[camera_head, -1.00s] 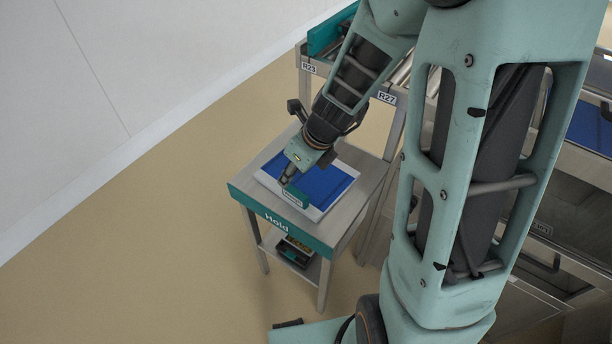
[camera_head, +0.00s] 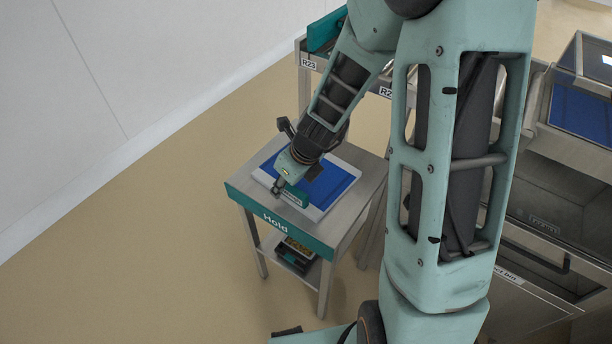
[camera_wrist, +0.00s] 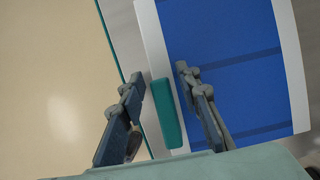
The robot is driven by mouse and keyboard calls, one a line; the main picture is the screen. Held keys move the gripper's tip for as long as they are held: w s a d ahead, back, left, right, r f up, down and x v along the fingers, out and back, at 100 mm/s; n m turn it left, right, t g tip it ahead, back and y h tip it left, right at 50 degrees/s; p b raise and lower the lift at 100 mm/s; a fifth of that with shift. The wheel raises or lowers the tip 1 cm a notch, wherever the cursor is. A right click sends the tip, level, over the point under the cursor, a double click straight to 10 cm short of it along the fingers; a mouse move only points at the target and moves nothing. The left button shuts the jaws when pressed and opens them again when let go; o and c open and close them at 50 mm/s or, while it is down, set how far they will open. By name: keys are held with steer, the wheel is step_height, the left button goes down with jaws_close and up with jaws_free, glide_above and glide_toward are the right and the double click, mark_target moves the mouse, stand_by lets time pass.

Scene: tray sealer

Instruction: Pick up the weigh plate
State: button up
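The weigh plate (camera_head: 334,186) appears to be the flat white-edged plate with a blue top and a teal grip block (camera_head: 295,196), lying on the small table marked "Hold". In the wrist view the blue plate (camera_wrist: 235,60) fills the right side, and the teal block (camera_wrist: 168,113) stands along its white left edge. My gripper (camera_head: 278,187) is over the plate's near left edge. In the wrist view my gripper (camera_wrist: 160,76) is open, with one finger on each side of the teal block and gaps visible. I cannot tell how far down the fingers reach.
The Hold table (camera_head: 350,215) has a lower shelf with a dark item (camera_head: 296,254). A roller rack marked R23 (camera_head: 308,64) stands behind it. A steel machine (camera_head: 545,220) is at the right. The floor at the left is clear.

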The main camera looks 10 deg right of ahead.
jaws_close()
steer(key=shift+r, duration=0.1)
